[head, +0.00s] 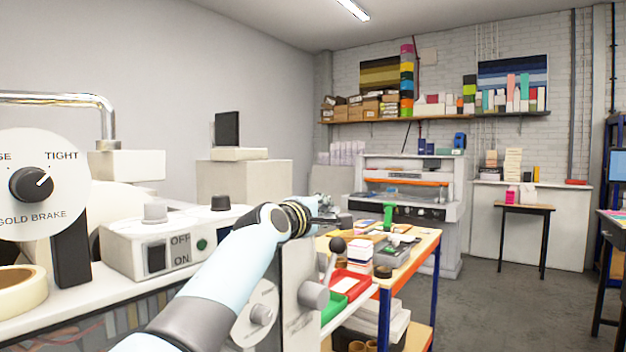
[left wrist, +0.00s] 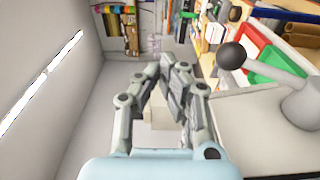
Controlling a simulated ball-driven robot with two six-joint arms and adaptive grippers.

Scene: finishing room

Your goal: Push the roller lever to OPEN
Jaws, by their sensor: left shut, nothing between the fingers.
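The roller lever is a grey rod with a dark ball knob (head: 338,244), set on a round grey hub (head: 314,295) at the right side of the machine. In the head view the rod stands up from the hub, leaning slightly right. In the left wrist view the knob (left wrist: 231,55) and rod show at the right. My left gripper (head: 326,211) is shut and empty, beyond and above the knob in the head view. In the left wrist view its fingers (left wrist: 178,72) are together, left of the knob and apart from it. No OPEN marking is readable. My right gripper is not seen.
The machine carries a GOLD BRAKE dial (head: 31,184) and an OFF/ON switch box (head: 165,245). A tape roll (head: 20,291) lies at the left. Beyond the lever, a workbench (head: 425,243) holds a red tray (head: 350,283) and a green tray (head: 333,306). Open floor lies at right.

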